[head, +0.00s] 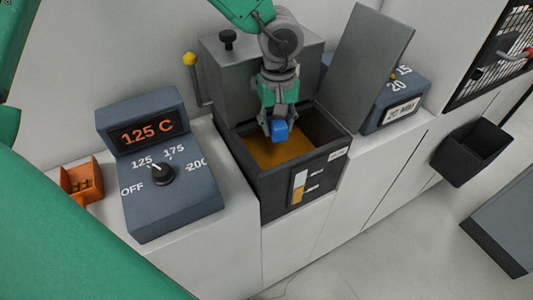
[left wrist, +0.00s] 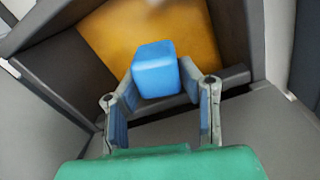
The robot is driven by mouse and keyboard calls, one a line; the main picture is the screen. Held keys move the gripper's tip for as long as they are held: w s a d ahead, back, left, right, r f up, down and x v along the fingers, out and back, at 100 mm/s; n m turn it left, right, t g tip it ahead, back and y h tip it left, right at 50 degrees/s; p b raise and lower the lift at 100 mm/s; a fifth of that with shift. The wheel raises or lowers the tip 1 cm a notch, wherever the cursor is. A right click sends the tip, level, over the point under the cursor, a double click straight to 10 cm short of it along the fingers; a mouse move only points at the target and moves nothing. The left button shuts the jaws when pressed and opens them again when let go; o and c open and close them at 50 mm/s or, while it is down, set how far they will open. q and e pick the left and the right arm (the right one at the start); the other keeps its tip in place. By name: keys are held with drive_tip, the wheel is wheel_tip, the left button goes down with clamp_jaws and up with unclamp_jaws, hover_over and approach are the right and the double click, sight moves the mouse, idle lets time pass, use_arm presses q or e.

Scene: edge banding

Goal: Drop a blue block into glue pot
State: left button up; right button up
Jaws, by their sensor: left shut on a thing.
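The glue pot (head: 252,189) is a dark box with an open top and amber glue (head: 262,153) inside. Its grey lid (head: 368,65) stands raised at the right. My left gripper (head: 279,128) is over the pot opening, shut on a blue block (head: 280,131). In the left wrist view the blue block (left wrist: 156,69) sits between the fingertips, with the amber glue (left wrist: 150,30) behind it. The gap between block and glue is hard to judge. My right gripper is not in view.
A control box (head: 172,196) reading 125 C stands left of the pot, with an orange bin (head: 82,181) of small pieces beside it. Another dial box (head: 397,103) is behind the lid. A black bin (head: 475,152) hangs at the right.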

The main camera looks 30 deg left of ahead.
use_arm(q)
drive_tip(key=shift+w+d+f, duration=0.1)
drive_tip(key=shift+w+d, duration=0.3)
drive_tip(key=shift+d, duration=0.4)
drive_tip(key=o, duration=1.2)
drive_tip(key=shift+s+r, duration=0.15)
drive_tip(key=shift+r, duration=0.05)
drive_tip(key=shift+o, duration=0.2)
drive_tip(key=shift+s+a, duration=0.15)
drive_tip(key=shift+a, duration=0.5)
drive_tip(key=shift+r, duration=0.25)
wheel_tip(320, 180, up, 10)
drive_tip(key=shift+d+r, duration=0.1)
drive_tip(key=shift+r, duration=0.15)
drive_tip(key=shift+a+r, duration=0.3)
drive_tip(key=shift+r, duration=0.05)
